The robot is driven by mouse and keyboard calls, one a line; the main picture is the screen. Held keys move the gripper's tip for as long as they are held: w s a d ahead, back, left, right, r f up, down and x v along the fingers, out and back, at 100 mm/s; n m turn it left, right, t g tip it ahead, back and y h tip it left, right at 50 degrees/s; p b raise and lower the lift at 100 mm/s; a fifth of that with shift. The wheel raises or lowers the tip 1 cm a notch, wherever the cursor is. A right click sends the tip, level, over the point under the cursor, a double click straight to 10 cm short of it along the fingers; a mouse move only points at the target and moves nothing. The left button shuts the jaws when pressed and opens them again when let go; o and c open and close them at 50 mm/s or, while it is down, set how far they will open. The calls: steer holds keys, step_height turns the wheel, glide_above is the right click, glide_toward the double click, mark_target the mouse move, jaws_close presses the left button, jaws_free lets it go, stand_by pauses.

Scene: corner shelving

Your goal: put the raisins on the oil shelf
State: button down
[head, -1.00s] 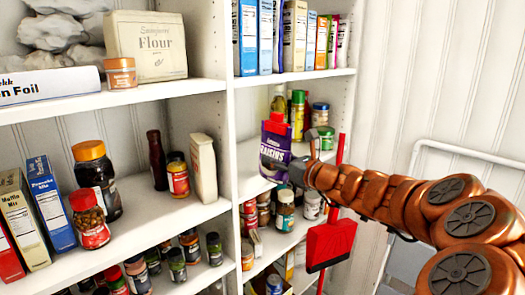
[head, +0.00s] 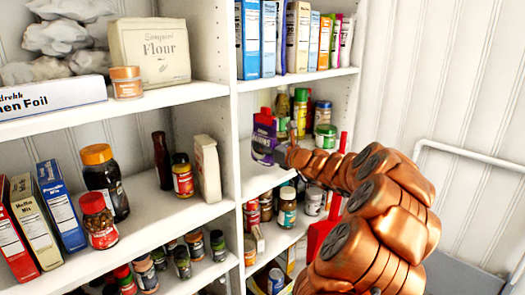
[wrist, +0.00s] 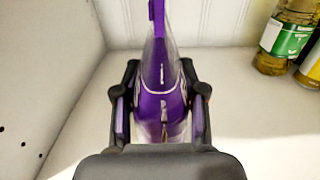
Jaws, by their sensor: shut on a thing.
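The raisins, a purple packet (head: 263,140) with a red top, are inside the right unit's middle shelf space, near its left divider. In the wrist view the packet (wrist: 162,115) stands edge-on between the two fingers. My gripper (head: 284,155) is shut on it; in the wrist view the fingers (wrist: 160,105) press both sides. The oil shelf (head: 258,181) is white, with an oil bottle (head: 282,107) at the back; the bottle also shows at the right of the wrist view (wrist: 284,42). I cannot tell whether the packet's base touches the shelf.
A green-capped jar (head: 325,137) and other bottles stand right of the packet. The white divider (head: 233,150) is close on its left. In the wrist view, the shelf left of the bottles is bare. A red dustpan (head: 320,238) hangs below my arm.

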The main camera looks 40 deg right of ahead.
steer(key=shift+w+d+p, duration=0.3)
steer(key=shift+w+d, duration=0.1)
steer(key=shift+w, duration=0.35)
steer(key=shift+f+p, duration=0.6)
steer(key=shift+f, duration=1.25)
steer(key=c, duration=0.6)
jaws_free()
steer(key=shift+c, duration=0.2)
steer(key=shift+s, duration=0.1)
steer(key=s+b, duration=0.3)
steer(key=s, duration=0.9)
steer(key=shift+a, duration=0.15)
steer(key=shift+w, duration=0.1)
